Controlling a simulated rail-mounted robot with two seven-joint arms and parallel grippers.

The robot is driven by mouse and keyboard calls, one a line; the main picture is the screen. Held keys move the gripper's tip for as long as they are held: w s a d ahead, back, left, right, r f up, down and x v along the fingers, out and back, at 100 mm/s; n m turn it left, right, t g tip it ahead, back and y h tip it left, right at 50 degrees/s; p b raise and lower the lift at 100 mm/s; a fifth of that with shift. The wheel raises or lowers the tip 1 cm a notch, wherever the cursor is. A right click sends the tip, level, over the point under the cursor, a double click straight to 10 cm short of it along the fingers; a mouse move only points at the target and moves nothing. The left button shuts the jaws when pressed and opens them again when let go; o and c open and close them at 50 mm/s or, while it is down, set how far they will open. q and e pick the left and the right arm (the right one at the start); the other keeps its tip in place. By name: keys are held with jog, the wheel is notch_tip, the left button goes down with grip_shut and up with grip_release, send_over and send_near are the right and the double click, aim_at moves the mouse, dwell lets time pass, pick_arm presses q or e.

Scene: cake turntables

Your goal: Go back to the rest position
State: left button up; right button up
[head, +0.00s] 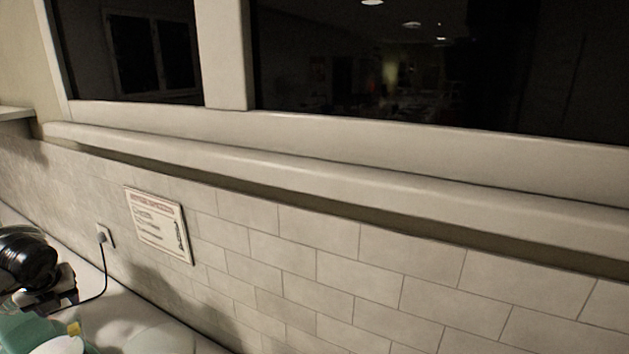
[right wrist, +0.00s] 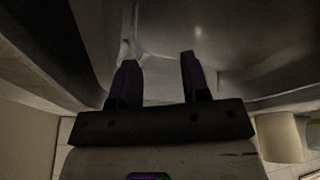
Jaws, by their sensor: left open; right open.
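My right gripper (right wrist: 159,58) shows in the right wrist view. Its two dark fingers stand apart with nothing between them. Beyond them is a smooth, dim grey surface (right wrist: 235,60) that I cannot identify. I cannot make out either gripper in the head view, which is turned toward a wall and window. No cake turntable can be clearly identified in either view.
In the head view, a black appliance (head: 28,262) stands on the counter (head: 118,305) at lower left, near a wall plug (head: 103,236). Teal items (head: 20,335) are cut off below. A sign (head: 158,226) hangs on the tiles. A cream cylinder (right wrist: 280,138) shows in the wrist view.

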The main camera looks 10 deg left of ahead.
pick_arm(q)
jog(key=w+d+f+m+t+h+p, duration=0.1)
jog(key=w+d+m+h+p, duration=0.15)
jog(key=d, duration=0.65)
jog(key=w+d+f+m+t+h+p, duration=0.15)
jog(key=d+h, duration=0.25)
jog(key=d, duration=0.6)
jog(key=w+d+m+t+h+p, duration=0.1)
jog(key=w+d+m+h+p, duration=0.15)
jog(key=d, duration=0.65)
jog(key=s+d+r+n+t+h+p, duration=0.3)
jog(key=d+r+h+p, duration=0.1)
jog(key=d, duration=0.4)
jog(key=s+d+r+n+t+h+p, duration=0.2)
jog(key=d+r+n+t+h+p, duration=0.15)
jog(key=d, duration=0.55)
jog(key=s+a+f+n+g+y+p, duration=0.1)
jog(key=s+f+n+g+y+p, duration=0.1)
jog(key=s+n, duration=0.6)
jog(key=s+a+f+n+g+y+p, duration=0.2)
jog(key=s+n+g+y+p, duration=0.2)
jog(key=s, duration=1.1)
jog(key=s+a+f+n+g+y+p, duration=0.1)
jog(key=s+f+n+g+y+p, duration=0.1)
jog(key=s+n+y+p, duration=0.5)
jog(key=s+n+g+p, duration=0.1)
jog(key=s+n, duration=0.3)
jog(key=n, duration=0.1)
jog(key=shift+s+a, duration=0.2)
jog(key=shift+a, duration=0.05)
